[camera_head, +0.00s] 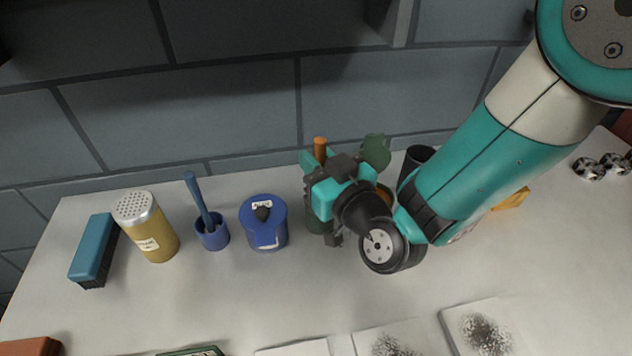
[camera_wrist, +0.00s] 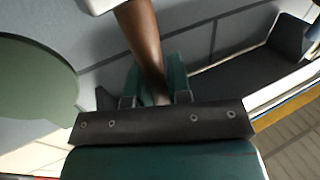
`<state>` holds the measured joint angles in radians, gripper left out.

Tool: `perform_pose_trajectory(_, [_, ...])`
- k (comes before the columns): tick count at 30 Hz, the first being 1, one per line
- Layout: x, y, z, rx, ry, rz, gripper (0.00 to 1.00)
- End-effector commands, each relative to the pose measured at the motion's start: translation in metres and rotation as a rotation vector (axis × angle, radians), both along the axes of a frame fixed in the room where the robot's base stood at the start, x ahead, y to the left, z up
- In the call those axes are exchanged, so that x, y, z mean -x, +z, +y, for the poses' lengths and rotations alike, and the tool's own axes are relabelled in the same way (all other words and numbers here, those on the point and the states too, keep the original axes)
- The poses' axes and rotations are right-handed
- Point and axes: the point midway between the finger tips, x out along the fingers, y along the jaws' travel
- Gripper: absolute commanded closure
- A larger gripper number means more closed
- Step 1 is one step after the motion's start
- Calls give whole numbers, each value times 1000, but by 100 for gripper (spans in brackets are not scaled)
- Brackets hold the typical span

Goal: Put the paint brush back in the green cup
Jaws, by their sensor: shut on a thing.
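The paint brush has an orange-brown handle (camera_head: 320,148) that stands up above my gripper in the head view. The handle also shows in the wrist view (camera_wrist: 140,35), running down between the fingers. My gripper (camera_head: 322,192) is shut on the brush, at the back middle of the counter. A dark green cup (camera_head: 315,224) shows partly below and behind my gripper. The gripper hides most of the cup and the brush's lower end. I cannot tell whether the bristles are inside the cup.
A blue lidded pot (camera_head: 264,236), a small blue cup with a blue brush (camera_head: 213,236), a yellow shaker (camera_head: 150,240) and a blue block (camera_head: 93,250) stand left. A green rounded thing (camera_head: 375,150) and a black cup (camera_head: 418,158) are close on the right.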

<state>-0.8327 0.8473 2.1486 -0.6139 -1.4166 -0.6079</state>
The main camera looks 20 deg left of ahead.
Motion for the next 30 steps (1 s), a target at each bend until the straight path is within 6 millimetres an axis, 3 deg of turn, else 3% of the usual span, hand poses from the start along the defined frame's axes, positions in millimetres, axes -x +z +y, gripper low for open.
perform_pose_trajectory(1, [0, -16, 0, 0, 0, 0, 100])
perform_pose_trajectory(3, [0, -24, 0, -1, 0, 1, 100])
perform_pose_trajectory(14, [0, -25, 0, 0, 0, 1, 100])
perform_pose_trajectory(15, [0, -25, 0, 0, 0, 1, 75])
perform_pose_trajectory(18, [0, -25, 0, 0, 0, 1, 56])
perform_pose_trajectory(30, [6, -27, 1, -1, 12, 0, 56])
